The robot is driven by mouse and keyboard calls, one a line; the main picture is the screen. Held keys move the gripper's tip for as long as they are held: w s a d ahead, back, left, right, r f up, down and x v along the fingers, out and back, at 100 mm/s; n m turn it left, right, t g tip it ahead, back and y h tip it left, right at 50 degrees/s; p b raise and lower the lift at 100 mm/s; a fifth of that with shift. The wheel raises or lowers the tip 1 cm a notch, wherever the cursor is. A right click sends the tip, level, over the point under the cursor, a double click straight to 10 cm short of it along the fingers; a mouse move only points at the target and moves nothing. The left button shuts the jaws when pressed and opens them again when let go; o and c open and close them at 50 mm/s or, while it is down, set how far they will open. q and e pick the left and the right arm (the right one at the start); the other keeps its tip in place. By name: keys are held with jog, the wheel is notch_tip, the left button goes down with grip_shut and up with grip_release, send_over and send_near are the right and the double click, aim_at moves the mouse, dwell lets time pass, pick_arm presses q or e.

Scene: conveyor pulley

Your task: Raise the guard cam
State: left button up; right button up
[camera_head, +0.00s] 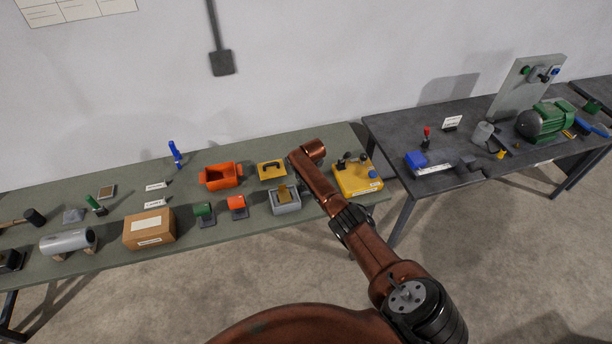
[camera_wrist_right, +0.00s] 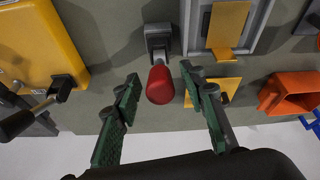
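In the right wrist view a lever with a red knob (camera_wrist_right: 160,85) stands on a small grey bracket (camera_wrist_right: 158,38). It may be the guard cam's handle, but no label on it is readable. My right gripper (camera_wrist_right: 160,88) is open, its green-padded fingers on either side of the red knob, with gaps visible on both sides. In the head view my right arm covers this spot and hides the lever and the gripper. A yellow box (camera_head: 357,178) with black knobs stands to one side of the lever. A grey tray (camera_head: 285,204) with a yellow plate stands on the other. My left gripper is out of view.
An orange bin (camera_head: 221,176), a yellow handled plate (camera_head: 271,171), green and orange switch-like pieces and a cardboard box (camera_head: 149,229) share the green table (camera_head: 110,264). A dark table (camera_head: 393,151) at the right bears a green motor (camera_head: 545,120).

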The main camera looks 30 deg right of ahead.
jog(key=v, duration=1.2)
jog(key=shift+s, duration=0.1)
dwell(0.4)
